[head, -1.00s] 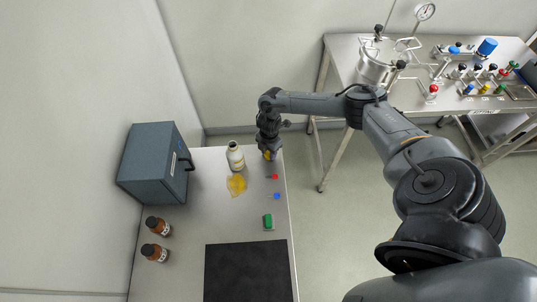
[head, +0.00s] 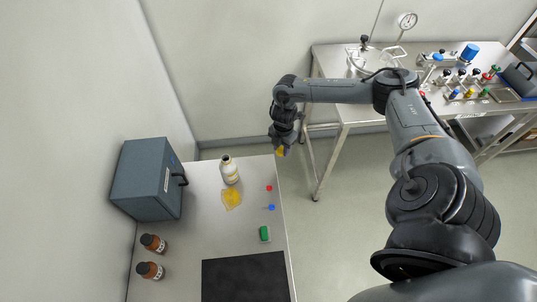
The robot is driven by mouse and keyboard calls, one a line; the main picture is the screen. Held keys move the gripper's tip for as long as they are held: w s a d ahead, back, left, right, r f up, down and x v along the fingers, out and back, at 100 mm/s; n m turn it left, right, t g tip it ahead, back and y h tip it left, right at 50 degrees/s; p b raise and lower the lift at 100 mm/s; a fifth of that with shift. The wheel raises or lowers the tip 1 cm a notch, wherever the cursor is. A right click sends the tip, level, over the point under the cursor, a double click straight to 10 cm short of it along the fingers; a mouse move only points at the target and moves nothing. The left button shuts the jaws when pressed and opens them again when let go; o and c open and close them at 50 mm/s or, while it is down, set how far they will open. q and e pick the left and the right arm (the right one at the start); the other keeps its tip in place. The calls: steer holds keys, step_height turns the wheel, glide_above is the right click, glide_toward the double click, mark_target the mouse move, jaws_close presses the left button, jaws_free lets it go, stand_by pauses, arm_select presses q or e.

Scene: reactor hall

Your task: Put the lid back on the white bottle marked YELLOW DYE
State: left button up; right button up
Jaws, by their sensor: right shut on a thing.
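The white bottle (head: 230,171) stands upright near the back of the metal table, its mouth open and dark. Its label is too small to read. My right gripper (head: 280,151) is shut on a small yellow lid (head: 281,152) and holds it above the table's back right corner, to the right of the bottle and apart from it. Most of the lid is hidden by the fingers. My left gripper is not in view.
A yellow puddle (head: 232,199) lies in front of the bottle. A grey-blue box (head: 146,181) stands at left, two brown bottles (head: 153,243) (head: 150,270) nearer. Red (head: 269,188), blue (head: 271,207) and green (head: 265,234) items line the right edge. A black mat (head: 245,278) lies in front.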

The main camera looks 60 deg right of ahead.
steer(key=shift+s+d+r, duration=1.2)
steer(key=shift+s+d, duration=0.05)
steer(key=shift+s, duration=0.2)
